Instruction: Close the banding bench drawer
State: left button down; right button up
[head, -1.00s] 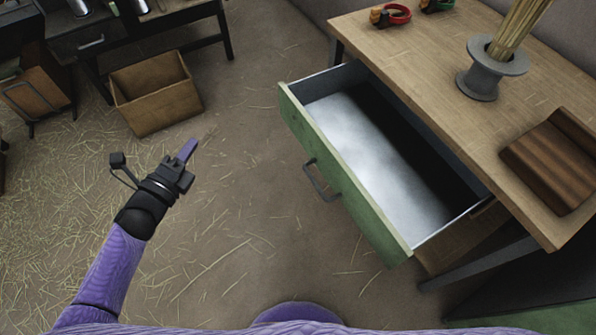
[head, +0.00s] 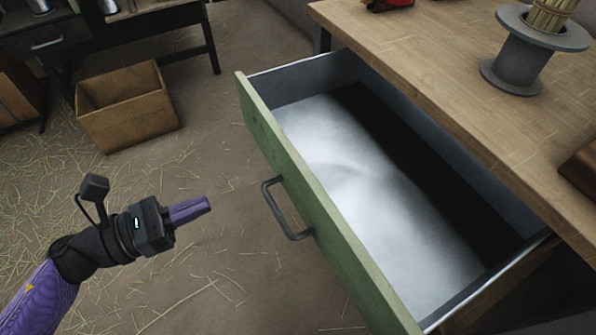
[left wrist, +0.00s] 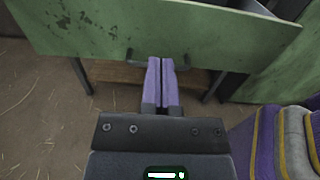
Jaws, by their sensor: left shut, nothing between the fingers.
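The banding bench drawer stands pulled out, with a worn green front (head: 310,215) and an empty pale metal inside (head: 375,190). Its dark bar handle (head: 284,210) is on the green front. My left gripper (head: 206,204) is shut and empty, to the left of the handle and apart from it, pointing toward the drawer front. In the left wrist view the shut purple fingers (left wrist: 161,62) point at the green front (left wrist: 190,32), with the handle partly hidden behind them. My right gripper is not in view.
The wooden bench top (head: 440,70) carries a grey spool (head: 520,60) holding a straw bundle, and a brown wooden piece at the right edge. A cardboard box (head: 128,110) sits on the straw-strewn floor at the left. The floor between gripper and drawer is clear.

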aim_at(294, 165)
pick_arm(q)
jog(key=b+x, duration=0.1)
jog(key=x, duration=1.1)
jog(key=shift+w+d+r+b, duration=0.1)
jog(key=shift+r+b, duration=0.1)
jog(key=shift+b, duration=0.15)
jog(key=shift+w+d, duration=0.25)
jog(key=shift+d, duration=0.2)
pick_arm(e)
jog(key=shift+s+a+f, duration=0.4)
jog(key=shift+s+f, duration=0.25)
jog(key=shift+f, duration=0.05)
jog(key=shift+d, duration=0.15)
pick_arm(q)
jog(key=shift+d, duration=0.15)
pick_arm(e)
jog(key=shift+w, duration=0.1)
